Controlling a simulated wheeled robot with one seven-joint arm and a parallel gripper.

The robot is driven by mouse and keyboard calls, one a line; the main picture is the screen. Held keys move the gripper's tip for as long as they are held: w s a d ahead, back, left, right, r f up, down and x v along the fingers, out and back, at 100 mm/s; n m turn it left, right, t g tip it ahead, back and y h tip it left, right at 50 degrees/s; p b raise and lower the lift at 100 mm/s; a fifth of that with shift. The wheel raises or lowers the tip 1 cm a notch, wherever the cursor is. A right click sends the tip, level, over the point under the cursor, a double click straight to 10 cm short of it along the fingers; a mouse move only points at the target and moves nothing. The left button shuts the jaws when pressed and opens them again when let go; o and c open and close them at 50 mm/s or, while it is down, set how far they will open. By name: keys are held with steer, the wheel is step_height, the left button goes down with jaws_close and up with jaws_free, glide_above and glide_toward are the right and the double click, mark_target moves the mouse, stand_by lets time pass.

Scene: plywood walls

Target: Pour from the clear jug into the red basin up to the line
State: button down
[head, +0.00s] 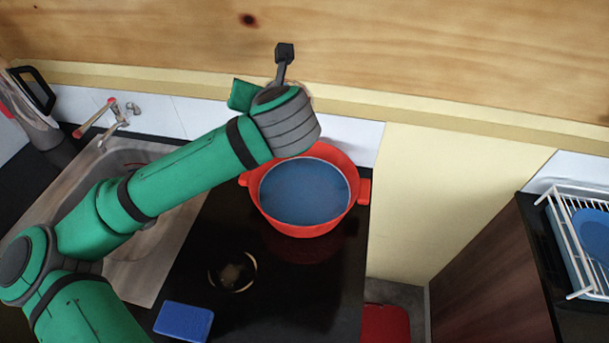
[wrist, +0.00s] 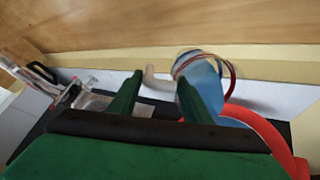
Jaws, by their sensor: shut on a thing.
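The red basin (head: 361,191) stands on the black counter in the head view, with blue liquid (head: 305,193) inside; I cannot make out a fill line. Its red rim also shows at the lower right of the wrist view (wrist: 268,128). The clear jug (wrist: 203,70), bluish with red bands, is tilted beyond my gripper (wrist: 158,95) in the wrist view. A pale handle-like part (wrist: 155,80) lies between the fingers, and my gripper is shut on the jug. My arm hides nearly all of the jug in the head view, at the basin's back edge. No stream is clearly visible.
A sink (head: 140,160) with a tap (head: 120,113) is at the left. A blue sponge-like block (head: 183,321) and a round burner mark (head: 232,271) are in front of the basin. A plywood wall (head: 400,50) rises behind. A dish rack (head: 580,245) stands at the right.

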steer(key=shift+w+r+g, duration=0.15)
steer(key=shift+w+g, duration=0.15)
steer(key=shift+w, duration=0.05)
steer(key=shift+w+a+g+h, duration=0.1)
steer(key=shift+w+g+h, duration=0.3)
steer(key=shift+g, duration=0.35)
steer(key=shift+w+g+h, duration=0.3)
steer(key=shift+w+g, duration=0.05)
steer(key=shift+g, duration=0.4)
steer(key=shift+w, duration=0.1)
steer(key=w+a+g+h, duration=0.2)
steer(key=w+g+h, duration=0.1)
steer(key=w+g, duration=0.5)
steer(key=shift+w+a+r+p, duration=0.15)
steer(key=shift+a+r+p, duration=0.1)
steer(key=shift+p, duration=0.15)
steer(key=shift+g, duration=0.3)
stand_by(0.5)
steer(key=shift+w, duration=0.1)
stand_by(0.7)
